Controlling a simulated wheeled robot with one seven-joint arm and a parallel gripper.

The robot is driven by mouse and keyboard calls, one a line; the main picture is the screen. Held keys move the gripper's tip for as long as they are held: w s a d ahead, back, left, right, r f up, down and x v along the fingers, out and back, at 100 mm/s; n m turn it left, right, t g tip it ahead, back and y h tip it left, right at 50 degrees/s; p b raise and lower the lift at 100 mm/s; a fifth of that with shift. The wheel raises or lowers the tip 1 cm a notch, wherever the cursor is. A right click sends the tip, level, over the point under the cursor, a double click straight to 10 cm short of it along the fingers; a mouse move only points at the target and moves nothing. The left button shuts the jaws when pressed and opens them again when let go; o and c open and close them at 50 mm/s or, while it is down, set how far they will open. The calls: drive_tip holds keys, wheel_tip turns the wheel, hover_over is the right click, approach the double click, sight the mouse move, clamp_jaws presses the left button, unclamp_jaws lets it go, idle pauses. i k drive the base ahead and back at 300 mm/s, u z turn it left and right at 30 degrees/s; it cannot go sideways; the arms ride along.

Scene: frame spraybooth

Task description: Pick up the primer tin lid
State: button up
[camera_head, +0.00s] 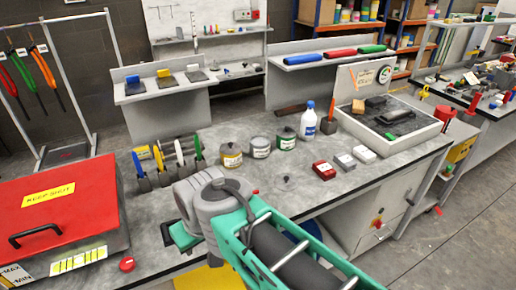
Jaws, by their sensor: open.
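A small dark grey lid with a knob (287,182), which looks like the primer tin lid, lies on the grey bench top (225,184), apart from the tins. Behind it stand a tin with a yellowish band (231,156), a grey tin (260,148) and a tin with a green band (286,138). Which tin holds primer is too small to read. My gripper (177,236) shows partly as teal and dark parts at the bench's front edge, left of and nearer than the lid. It is open and apart from the lid; its fingertips are not clear.
A white bottle (308,121) stands behind the lid. Red, grey and white blocks (345,161) lie right of it, before a tray (388,122).

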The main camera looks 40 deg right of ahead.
sight(284, 182)
drive_tip(key=u, duration=3.1)
drive_tip(key=k, duration=1.6)
drive_tip(key=z, duration=1)
drive_tip(key=i, duration=0.3)
drive_tip(key=u, duration=0.1)
